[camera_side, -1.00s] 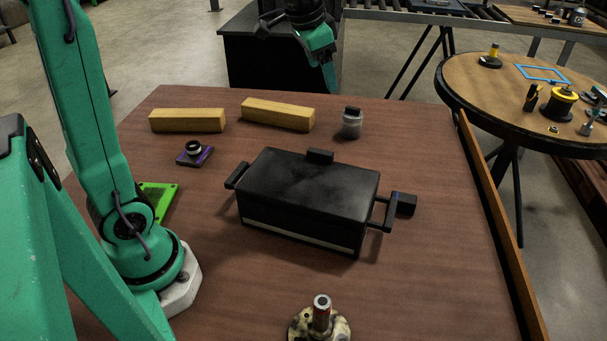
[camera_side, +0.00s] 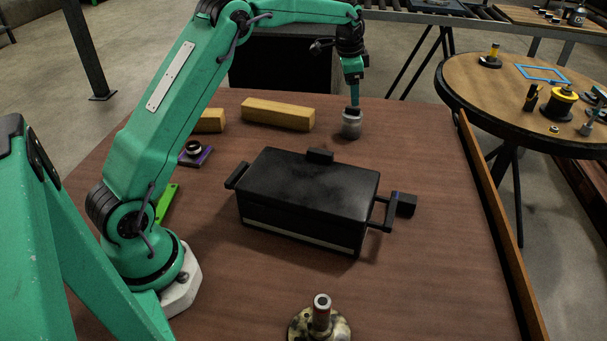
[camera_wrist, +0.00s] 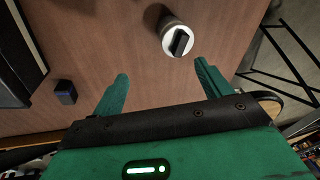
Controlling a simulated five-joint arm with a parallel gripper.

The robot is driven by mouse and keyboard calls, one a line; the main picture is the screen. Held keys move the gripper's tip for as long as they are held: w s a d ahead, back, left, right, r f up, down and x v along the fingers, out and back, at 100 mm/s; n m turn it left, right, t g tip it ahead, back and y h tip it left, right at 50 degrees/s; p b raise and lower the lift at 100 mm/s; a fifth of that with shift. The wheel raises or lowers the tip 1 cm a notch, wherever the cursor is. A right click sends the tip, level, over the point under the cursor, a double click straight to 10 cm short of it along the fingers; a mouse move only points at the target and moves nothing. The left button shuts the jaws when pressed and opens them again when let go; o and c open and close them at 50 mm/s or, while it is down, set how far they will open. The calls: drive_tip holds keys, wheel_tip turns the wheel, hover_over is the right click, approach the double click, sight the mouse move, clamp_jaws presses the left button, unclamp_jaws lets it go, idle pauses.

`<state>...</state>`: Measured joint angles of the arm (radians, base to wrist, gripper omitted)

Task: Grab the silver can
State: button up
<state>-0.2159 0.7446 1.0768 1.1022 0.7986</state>
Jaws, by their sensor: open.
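The silver can (camera_side: 351,127) stands upright on the brown table, behind the black lidded box, with a dark piece on its top. My gripper (camera_side: 354,98) is just above the can in the side view, with its fingers pointing down. In the wrist view the can (camera_wrist: 175,36) is seen from above, beyond the fingertips and toward the right finger. My gripper (camera_wrist: 160,70) is open there, with nothing between its two green fingers. Whether a finger touches the can is not clear.
The black box (camera_side: 308,197) with side handles fills the table's middle. Wooden blocks (camera_side: 278,114) lie left of the can. A purple part (camera_side: 196,155) and a green board (camera_side: 167,203) lie near my base. A flanged part (camera_side: 320,320) stands at the front. Table around the can's right is clear.

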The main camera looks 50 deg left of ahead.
drive_tip(key=m, duration=0.1)
hover_over(351, 115)
drive_tip(key=f, duration=0.6)
drive_tip(key=shift+s+f, duration=0.3)
drive_tip(key=shift+s, duration=0.05)
drive_tip(key=shift+x, duration=1.3)
drive_tip(key=shift+f, duration=0.1)
drive_tip(key=shift+x, duration=2.5)
drive_tip(key=shift+s, duration=0.15)
drive_tip(key=c, duration=1)
